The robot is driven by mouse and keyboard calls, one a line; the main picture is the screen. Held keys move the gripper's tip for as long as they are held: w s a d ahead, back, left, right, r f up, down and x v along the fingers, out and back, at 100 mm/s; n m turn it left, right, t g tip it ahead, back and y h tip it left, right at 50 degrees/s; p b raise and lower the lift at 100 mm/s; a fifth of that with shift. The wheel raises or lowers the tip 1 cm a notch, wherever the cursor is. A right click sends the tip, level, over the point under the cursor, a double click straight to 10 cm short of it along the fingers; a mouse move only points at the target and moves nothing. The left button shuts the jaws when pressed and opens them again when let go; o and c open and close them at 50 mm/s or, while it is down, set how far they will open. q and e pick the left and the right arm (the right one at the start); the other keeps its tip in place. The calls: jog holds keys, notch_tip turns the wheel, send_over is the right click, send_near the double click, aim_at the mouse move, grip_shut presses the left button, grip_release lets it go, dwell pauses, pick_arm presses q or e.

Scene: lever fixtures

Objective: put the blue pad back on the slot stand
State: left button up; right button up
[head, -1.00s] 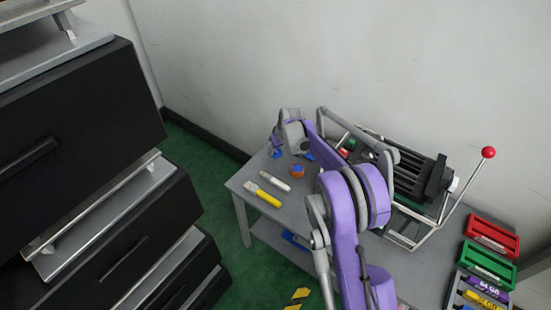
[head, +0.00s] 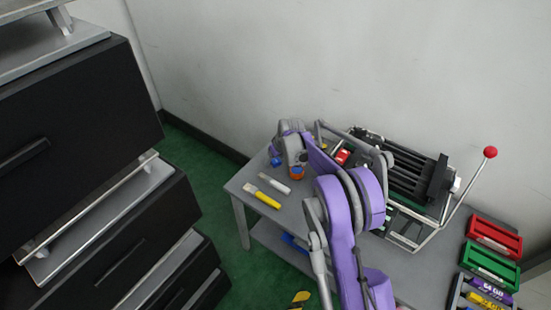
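My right arm reaches over the grey table, and its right gripper (head: 293,158) is low over the table's far left part. Its fingers are small and partly hidden by my wrist, so I cannot tell whether they are open or shut. A small blue piece (head: 276,161) shows at the gripper's left; it may be the blue pad, but I cannot tell if it is held. A black slotted fixture (head: 415,178) in a metal frame stands at the table's back, partly behind my arm; I cannot tell whether it is the slot stand. My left gripper is out of view.
An orange and blue round piece (head: 297,173), a white stick (head: 274,183) and a yellow stick (head: 262,197) lie near the gripper. A red-knobbed lever (head: 489,153) rises at the right. Red (head: 494,236) and green (head: 490,262) trays sit farther right. Black drawers (head: 75,120) stand at left.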

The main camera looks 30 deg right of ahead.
jog(key=shift+r, duration=0.35)
jog(key=p+v, duration=0.3)
jog(key=v, duration=0.9)
jog(key=s+a+r, duration=0.4)
jog(key=s+a, duration=0.3)
jog(key=a, duration=0.1)
jog(key=s+a+f, duration=0.1)
jog(key=s+a, duration=0.3)
jog(key=s, duration=0.5)
jog(key=s+a+f, duration=0.1)
jog(key=s+a, duration=0.3)
jog(key=s, duration=0.5)
jog(key=s+a+f, duration=0.1)
jog(key=s+a, duration=0.3)
jog(key=s, duration=0.5)
jog(key=shift+s+a+f, duration=0.15)
jog(key=shift+s+a, duration=0.25)
